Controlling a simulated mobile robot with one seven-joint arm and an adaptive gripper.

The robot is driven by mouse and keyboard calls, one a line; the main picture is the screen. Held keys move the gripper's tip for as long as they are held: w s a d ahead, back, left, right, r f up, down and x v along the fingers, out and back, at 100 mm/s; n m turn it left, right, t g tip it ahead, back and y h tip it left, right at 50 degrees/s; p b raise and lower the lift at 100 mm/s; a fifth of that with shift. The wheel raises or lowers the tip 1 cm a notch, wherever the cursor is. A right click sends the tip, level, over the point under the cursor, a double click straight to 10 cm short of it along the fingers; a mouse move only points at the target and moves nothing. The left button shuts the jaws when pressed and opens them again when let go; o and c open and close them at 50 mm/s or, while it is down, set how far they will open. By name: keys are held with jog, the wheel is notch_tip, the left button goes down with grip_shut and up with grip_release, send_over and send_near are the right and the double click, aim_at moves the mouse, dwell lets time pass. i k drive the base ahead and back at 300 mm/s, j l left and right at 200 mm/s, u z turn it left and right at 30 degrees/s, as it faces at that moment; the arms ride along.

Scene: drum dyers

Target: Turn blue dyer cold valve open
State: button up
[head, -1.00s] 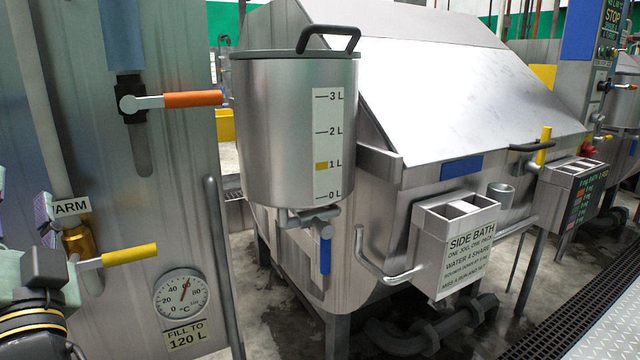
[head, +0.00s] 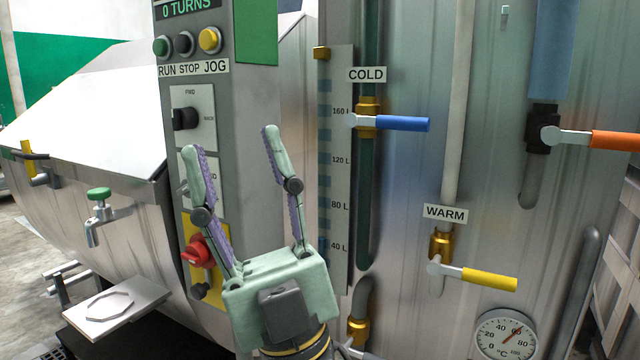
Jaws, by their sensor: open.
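The cold valve has a blue lever (head: 403,123) on a brass body under a COLD label (head: 367,74). Its lever points right, across the dark vertical pipe. My gripper (head: 234,140) is open and empty, fingers pointing up, left of and a little below the cold valve in the picture. It appears in front of the control panel and does not touch the lever. The yellow warm lever (head: 490,279) sits lower right under a WARM label (head: 445,213), also pointing right.
A control panel (head: 229,189) with a red switch (head: 197,250) stands behind my fingers. A level scale (head: 338,180) runs left of the cold pipe. An orange lever (head: 614,141) is at the far right, above a temperature dial (head: 505,334). A small shelf (head: 117,307) juts out lower left.

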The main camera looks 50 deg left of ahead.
aim_at(352, 120)
jog(key=u, duration=0.9)
